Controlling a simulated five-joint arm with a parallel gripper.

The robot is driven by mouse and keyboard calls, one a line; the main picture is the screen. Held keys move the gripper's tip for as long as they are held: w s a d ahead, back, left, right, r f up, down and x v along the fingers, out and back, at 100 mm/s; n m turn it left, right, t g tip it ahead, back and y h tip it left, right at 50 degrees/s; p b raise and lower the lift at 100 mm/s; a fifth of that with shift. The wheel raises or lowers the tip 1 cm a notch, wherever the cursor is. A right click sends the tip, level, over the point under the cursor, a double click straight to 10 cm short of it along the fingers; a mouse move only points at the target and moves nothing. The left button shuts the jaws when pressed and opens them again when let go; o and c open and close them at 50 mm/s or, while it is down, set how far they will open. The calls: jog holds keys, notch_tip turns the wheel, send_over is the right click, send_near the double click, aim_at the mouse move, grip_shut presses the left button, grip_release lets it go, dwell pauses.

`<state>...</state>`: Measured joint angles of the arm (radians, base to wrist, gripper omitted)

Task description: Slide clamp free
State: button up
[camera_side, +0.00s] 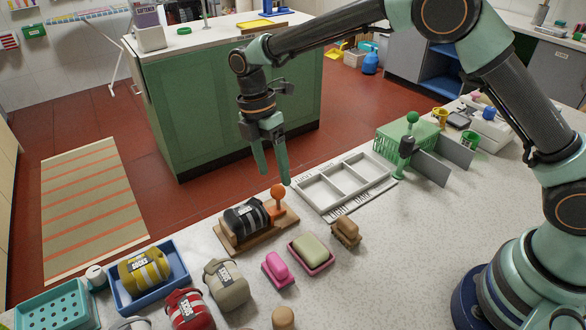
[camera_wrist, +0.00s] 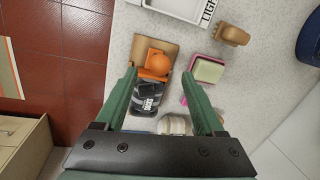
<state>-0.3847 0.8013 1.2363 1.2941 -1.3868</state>
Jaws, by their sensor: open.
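An orange clamp (camera_side: 278,196) with a round ball knob stands at the right end of a wooden board (camera_side: 262,236). A dark, striped, labelled bundle (camera_side: 246,219) lies on the board beside it. In the wrist view the orange clamp (camera_wrist: 155,66) shows between my fingertips, with the dark bundle (camera_wrist: 147,98) below it. My gripper (camera_side: 273,178) is open and empty, pointing down above the clamp and board. Its two green fingers look apart from the clamp. The contact between clamp and bundle is not clear.
A white compartment tray (camera_side: 345,185) lies right of the board. A brown brush (camera_side: 346,231), a soap dish (camera_side: 311,252) and a pink brush (camera_side: 277,268) sit in front. Yellow (camera_side: 146,270), red (camera_side: 188,309) and beige (camera_side: 226,285) bundles lie left. A green basket (camera_side: 397,143) stands at right.

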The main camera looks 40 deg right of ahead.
aim_at(277, 185)
jog(key=shift+s+d+f, duration=0.1)
jog(key=shift+s+f, duration=0.15)
jog(key=shift+f, duration=0.85)
jog(key=shift+s+f, duration=0.2)
jog(key=shift+f, duration=0.9)
grip_shut()
jog(key=shift+r, duration=0.1)
